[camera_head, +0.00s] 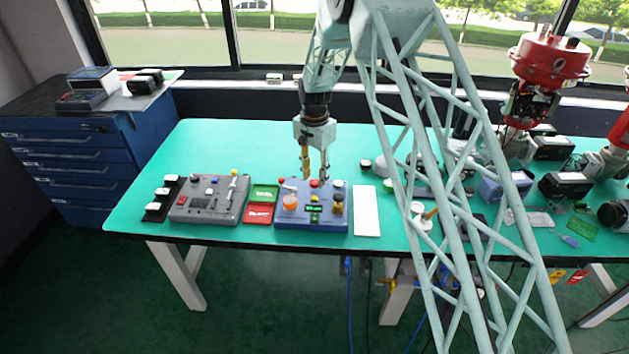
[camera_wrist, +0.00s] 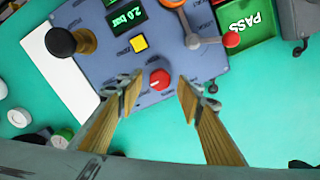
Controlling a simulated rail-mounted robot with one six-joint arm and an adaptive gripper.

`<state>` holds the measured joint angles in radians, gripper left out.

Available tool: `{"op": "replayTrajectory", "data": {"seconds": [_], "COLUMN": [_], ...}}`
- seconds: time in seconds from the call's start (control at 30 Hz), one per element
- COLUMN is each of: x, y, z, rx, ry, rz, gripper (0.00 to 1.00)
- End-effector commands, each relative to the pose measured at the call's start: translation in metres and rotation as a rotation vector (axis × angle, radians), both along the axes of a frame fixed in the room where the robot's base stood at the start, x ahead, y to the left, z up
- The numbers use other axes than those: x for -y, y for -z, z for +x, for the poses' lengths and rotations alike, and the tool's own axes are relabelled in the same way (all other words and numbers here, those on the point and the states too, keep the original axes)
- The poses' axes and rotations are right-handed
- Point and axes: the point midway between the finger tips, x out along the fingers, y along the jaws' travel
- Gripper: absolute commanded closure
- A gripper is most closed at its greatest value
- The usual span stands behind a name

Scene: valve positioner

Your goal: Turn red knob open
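The red knob (camera_wrist: 159,79) sits on the blue panel box (camera_wrist: 200,62), near the box edge closest to my gripper in the wrist view. In the head view the knob (camera_head: 315,183) shows at the back edge of the blue box (camera_head: 312,222). My gripper (camera_wrist: 160,90) is open, with a wooden-looking finger on each side of the knob in the wrist view. Clear gaps show between the fingers and the knob. In the head view my gripper (camera_head: 315,171) points down just above and behind the knob. I cannot tell the exact height of the tips.
A black knob (camera_wrist: 62,42), a yellow button (camera_wrist: 138,43), a "2.0 bar" display (camera_wrist: 127,18) and a red-tipped lever (camera_wrist: 208,41) share the panel. A green PASS tray (camera_wrist: 262,25) and a white board (camera_head: 367,211) flank the box. A grey control box (camera_head: 207,211) stands left.

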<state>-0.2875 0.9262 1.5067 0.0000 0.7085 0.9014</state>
Motion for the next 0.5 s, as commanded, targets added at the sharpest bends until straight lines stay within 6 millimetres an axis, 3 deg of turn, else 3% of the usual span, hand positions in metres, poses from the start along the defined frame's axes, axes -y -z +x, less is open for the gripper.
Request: {"op": "replayTrajectory", "data": {"seconds": [0.2,0.5], "x": [0.0,0.0], "y": [0.014,0.016], "z": [0.0,0.0], "rx": [-0.001,0.0], "ry": [0.0,0.0], "rz": [-0.001,0.0], "gripper": [0.66,0.66]}}
